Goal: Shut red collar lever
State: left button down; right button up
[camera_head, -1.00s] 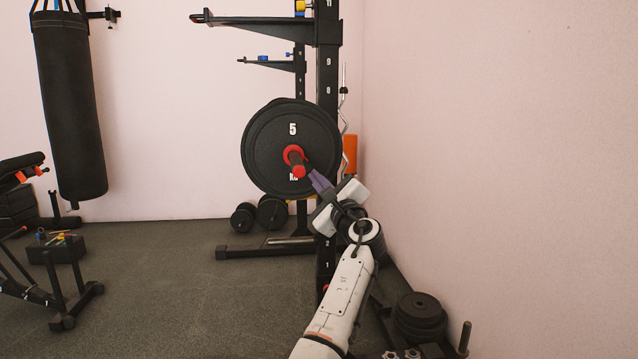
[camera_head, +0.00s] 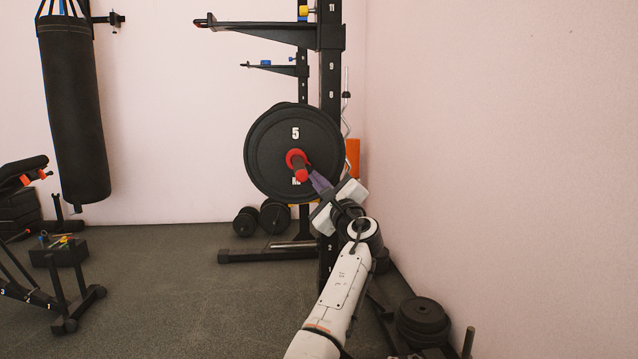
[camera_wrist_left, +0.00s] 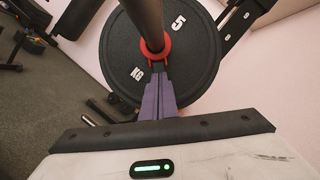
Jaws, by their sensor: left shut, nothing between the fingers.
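The red collar (camera_head: 294,157) sits around the bar's sleeve, against the outer face of a black plate (camera_head: 265,150) marked 5. The collar also shows in the left wrist view (camera_wrist_left: 166,46), partly hidden behind the dark sleeve (camera_wrist_left: 145,18). My right gripper is out of view.
A black rack upright (camera_head: 330,70) stands behind the plate, with a pink wall to the right. Dumbbells (camera_head: 273,216) lie on the floor, and stacked plates (camera_head: 422,320) stand at lower right. A punching bag (camera_head: 75,110) hangs at left. The middle floor is clear.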

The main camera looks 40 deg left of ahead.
pick_arm(q)
jog(key=shift+w+a+r, duration=0.2)
jog(key=shift+a, duration=0.3)
jog(key=shift+w+a, duration=0.1)
jog(key=shift+a, duration=0.1)
jog(key=shift+a+r, duration=0.15)
jog(key=shift+r, duration=0.1)
dwell(0.3)
jog(key=shift+p, duration=0.3)
jog(key=w+f+p+v, duration=0.1)
jog(key=v, duration=0.9)
jog(key=shift+w+f+p, duration=0.2)
jog(key=shift+p, duration=0.1)
